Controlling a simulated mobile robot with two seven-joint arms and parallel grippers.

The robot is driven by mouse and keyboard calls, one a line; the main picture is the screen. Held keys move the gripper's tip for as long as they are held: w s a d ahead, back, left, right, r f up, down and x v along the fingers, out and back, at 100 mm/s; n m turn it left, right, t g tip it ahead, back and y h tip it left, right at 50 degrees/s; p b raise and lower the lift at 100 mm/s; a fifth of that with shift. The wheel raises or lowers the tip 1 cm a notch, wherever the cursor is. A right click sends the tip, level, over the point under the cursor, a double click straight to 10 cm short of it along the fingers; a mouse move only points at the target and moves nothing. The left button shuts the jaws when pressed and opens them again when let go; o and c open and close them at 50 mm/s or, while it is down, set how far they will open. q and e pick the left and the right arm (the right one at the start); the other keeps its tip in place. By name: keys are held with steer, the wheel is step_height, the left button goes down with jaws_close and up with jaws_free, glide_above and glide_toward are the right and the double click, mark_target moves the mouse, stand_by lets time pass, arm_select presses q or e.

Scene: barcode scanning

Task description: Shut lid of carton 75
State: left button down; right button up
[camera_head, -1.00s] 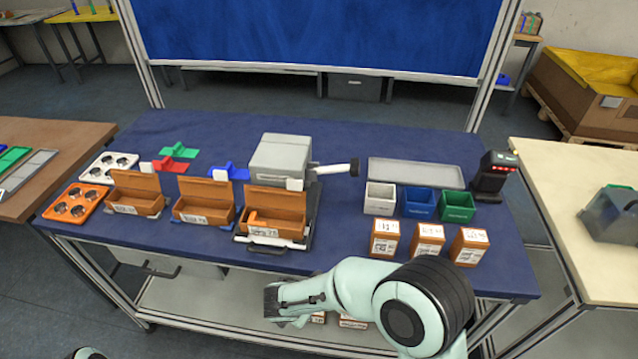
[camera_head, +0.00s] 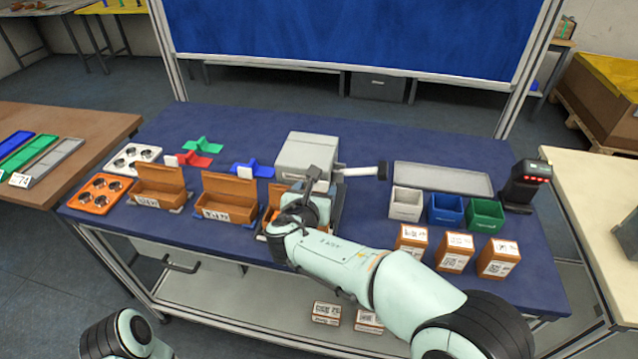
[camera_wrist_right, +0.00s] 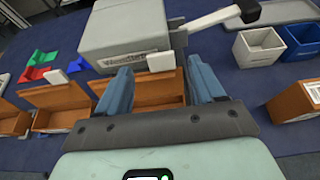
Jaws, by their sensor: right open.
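Three open brown cartons stand in a row on the blue table. The rightmost carton (camera_head: 275,208) is largely hidden by my right arm in the head view, and its label cannot be read now. In the right wrist view its raised brown lid (camera_wrist_right: 150,88) shows between my fingers, with a white tab (camera_wrist_right: 160,62) at its top edge. My right gripper (camera_head: 313,182) is over this carton, open and empty; its blue fingers show in the wrist view (camera_wrist_right: 161,78), one on each side of the lid. I cannot tell whether they touch it. My left gripper is out of view.
The middle carton (camera_head: 228,208) and left carton (camera_head: 160,195) have lids up. A grey box machine (camera_head: 308,152) with a side handle (camera_head: 362,171) stands behind. White, blue and green bins (camera_head: 405,204) and brown boxes (camera_head: 453,253) are on the right.

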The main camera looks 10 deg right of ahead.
mark_target(320, 181)
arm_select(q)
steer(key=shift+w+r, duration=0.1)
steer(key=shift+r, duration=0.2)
arm_select(e)
steer(key=shift+x, duration=2.2)
steer(key=shift+c, duration=0.3)
